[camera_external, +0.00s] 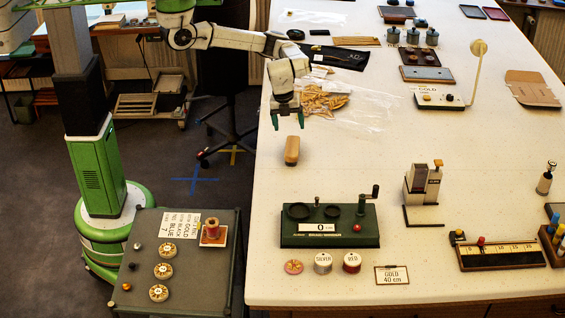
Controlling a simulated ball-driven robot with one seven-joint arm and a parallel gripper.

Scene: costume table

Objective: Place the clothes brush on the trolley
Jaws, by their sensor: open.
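The clothes brush (292,150) is a small tan, wood-coloured block lying on the white table near its left edge. My gripper (287,119) has green fingers, points down and is open and empty. In the picture it is just above the far end of the brush; its exact height over the table is hard to tell. The trolley (221,292) is the dark grey-green cart at the lower left, beside the table. On its top are a sign card, a red spool on a small stand, several round gold-coloured discs and small knobs.
A green device with a counter (330,238) stands on the table in front of the brush. Silver and red tins (323,263) and a "GOLD 40 cm" card (391,275) lie nearer the front edge. The trolley's front-right top looks clear.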

